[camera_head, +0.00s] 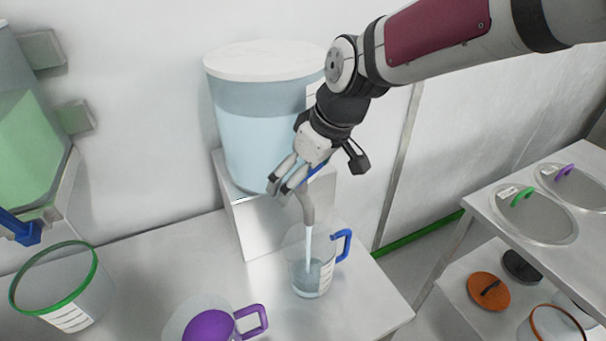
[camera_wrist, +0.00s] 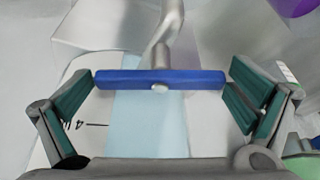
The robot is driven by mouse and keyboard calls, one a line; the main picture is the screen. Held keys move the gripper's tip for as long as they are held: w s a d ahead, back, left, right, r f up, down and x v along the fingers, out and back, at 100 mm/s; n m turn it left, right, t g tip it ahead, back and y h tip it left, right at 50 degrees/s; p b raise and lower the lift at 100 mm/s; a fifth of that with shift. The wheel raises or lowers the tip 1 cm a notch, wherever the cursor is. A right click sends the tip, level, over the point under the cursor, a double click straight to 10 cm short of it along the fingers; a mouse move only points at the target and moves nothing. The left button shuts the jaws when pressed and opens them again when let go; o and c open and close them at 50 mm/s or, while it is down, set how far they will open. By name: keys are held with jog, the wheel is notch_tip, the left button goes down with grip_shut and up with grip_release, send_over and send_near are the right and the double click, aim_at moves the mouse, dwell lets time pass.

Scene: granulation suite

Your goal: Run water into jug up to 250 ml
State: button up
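A clear jug (camera_head: 299,277) with a blue handle stands upright on the bench under the tap spout (camera_head: 307,208). A stream of water runs from the spout into it, and water (camera_head: 312,278) fills its lower part. Scale marks show on its side but are too small to read. The large water tank (camera_head: 254,140) stands on a raised block behind. My gripper (camera_head: 281,188) is at the tap, with its fingers apart. In the wrist view the blue tap lever (camera_wrist: 160,79) lies crosswise between the open fingers, close to both pads.
A green-rimmed container (camera_head: 73,318) stands at the bench's left, below a tank of green liquid (camera_head: 28,145) with a blue tap. A container with a purple lid and handle (camera_head: 210,326) is at the front. A side table with lidded openings (camera_head: 535,218) is at right.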

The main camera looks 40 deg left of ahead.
jog(key=v, duration=1.2)
